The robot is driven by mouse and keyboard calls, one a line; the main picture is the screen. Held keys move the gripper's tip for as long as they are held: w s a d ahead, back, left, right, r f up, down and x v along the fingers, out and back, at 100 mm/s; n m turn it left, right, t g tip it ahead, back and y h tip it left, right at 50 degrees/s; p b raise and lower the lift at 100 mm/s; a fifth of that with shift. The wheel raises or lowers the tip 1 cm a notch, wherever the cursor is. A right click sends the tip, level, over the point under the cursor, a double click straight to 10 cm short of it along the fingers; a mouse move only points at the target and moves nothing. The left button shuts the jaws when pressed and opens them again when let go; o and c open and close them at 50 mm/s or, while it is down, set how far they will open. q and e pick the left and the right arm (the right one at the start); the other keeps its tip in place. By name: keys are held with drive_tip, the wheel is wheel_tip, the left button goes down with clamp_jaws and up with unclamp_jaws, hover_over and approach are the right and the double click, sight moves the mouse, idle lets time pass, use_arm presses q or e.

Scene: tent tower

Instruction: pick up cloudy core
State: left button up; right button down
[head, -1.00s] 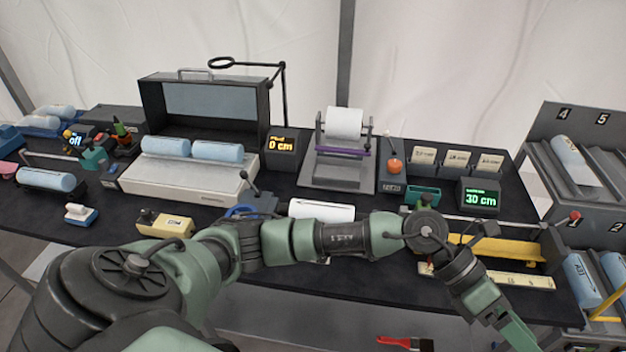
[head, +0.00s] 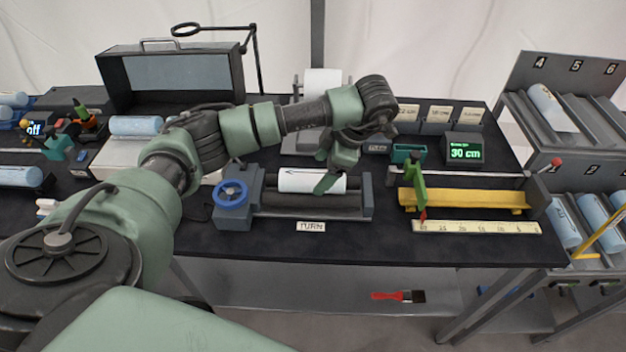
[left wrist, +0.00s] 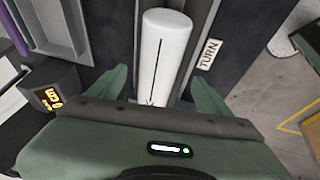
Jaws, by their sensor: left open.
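A white cylinder (head: 298,181) with a thin dark line along it lies in a roller cradle (head: 364,204) with a blue handwheel. It is likely the core; whether it looks cloudy I cannot tell. My left gripper (head: 334,176) is over the right part of this cylinder, pointing down. In the left wrist view the white cylinder (left wrist: 167,52) runs between the two green fingers of my left gripper (left wrist: 169,88). The fingers are open, one on each side; I cannot tell whether they touch it. My right gripper is not in view.
A TURN label (head: 310,226) is in front of the cradle. A yellow bar (head: 465,200) and a ruler strip (head: 475,227) lie to its right. Light blue rolls sit in the rack (head: 590,160) and on the left bench. A red brush (head: 398,296) lies below.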

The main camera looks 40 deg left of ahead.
sight(316, 174)
use_arm(q)
drive_tip(key=p+x, duration=0.1)
drive_tip(key=x, duration=0.3)
drive_tip(key=shift+a+r+p, duration=0.2)
drive_tip(key=shift+a+p, duration=0.05)
drive_tip(key=shift+p, duration=0.15)
drive_tip(key=shift+a+f, duration=0.1)
drive_tip(key=shift+f, duration=0.1)
drive_tip(key=c, duration=0.3)
clamp_jaws()
drive_tip(key=shift+r, duration=0.15)
